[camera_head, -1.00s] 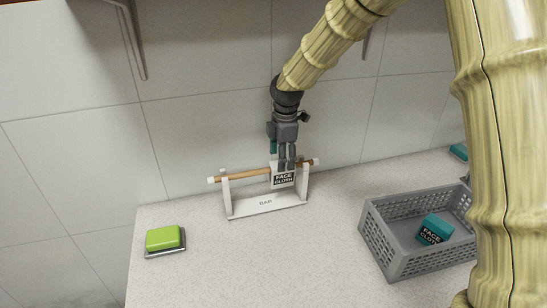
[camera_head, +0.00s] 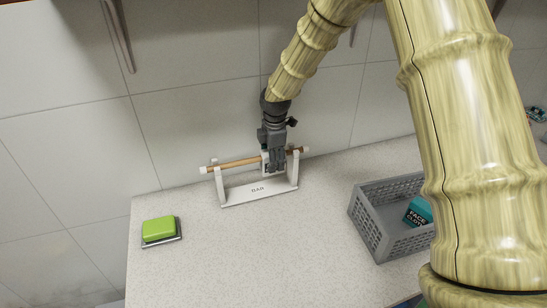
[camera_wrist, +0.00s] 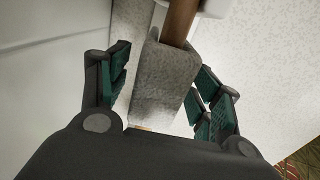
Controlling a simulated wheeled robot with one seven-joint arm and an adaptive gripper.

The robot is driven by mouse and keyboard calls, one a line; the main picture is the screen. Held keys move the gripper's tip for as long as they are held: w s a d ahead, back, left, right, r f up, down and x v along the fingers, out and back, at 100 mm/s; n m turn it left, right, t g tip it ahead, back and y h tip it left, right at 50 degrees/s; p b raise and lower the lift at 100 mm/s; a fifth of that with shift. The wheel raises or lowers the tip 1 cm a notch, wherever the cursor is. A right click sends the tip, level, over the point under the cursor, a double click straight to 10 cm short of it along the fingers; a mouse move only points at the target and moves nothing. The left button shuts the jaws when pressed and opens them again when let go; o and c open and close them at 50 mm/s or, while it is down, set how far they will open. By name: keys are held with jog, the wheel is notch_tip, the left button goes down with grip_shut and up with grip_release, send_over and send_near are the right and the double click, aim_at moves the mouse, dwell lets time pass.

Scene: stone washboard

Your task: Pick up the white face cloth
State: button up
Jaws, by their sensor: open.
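The white face cloth (camera_wrist: 164,72) hangs folded over the wooden bar (camera_wrist: 181,22) of a small white rack. In the wrist view it looks grey and lies between the two fingers of my gripper (camera_wrist: 162,88). The fingers are apart, with clear gaps between the green pads and the cloth. In the head view my gripper (camera_head: 276,160) points down at the right part of the bar and hides most of the cloth. The rack's white base (camera_head: 258,190) stands on the counter.
A green soap (camera_head: 158,228) sits on a dish at the left of the counter. A grey basket (camera_head: 367,222) at the right holds a teal face cloth (camera_head: 419,212) with a black label. A tiled wall (camera_head: 190,120) rises close behind the rack. The counter's middle front is clear.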

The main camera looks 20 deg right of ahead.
jog(key=shift+w+f+p, duration=0.2)
jog(key=shift+f+p, duration=0.3)
jog(key=shift+f, duration=1.15)
jog(key=c, duration=1.1)
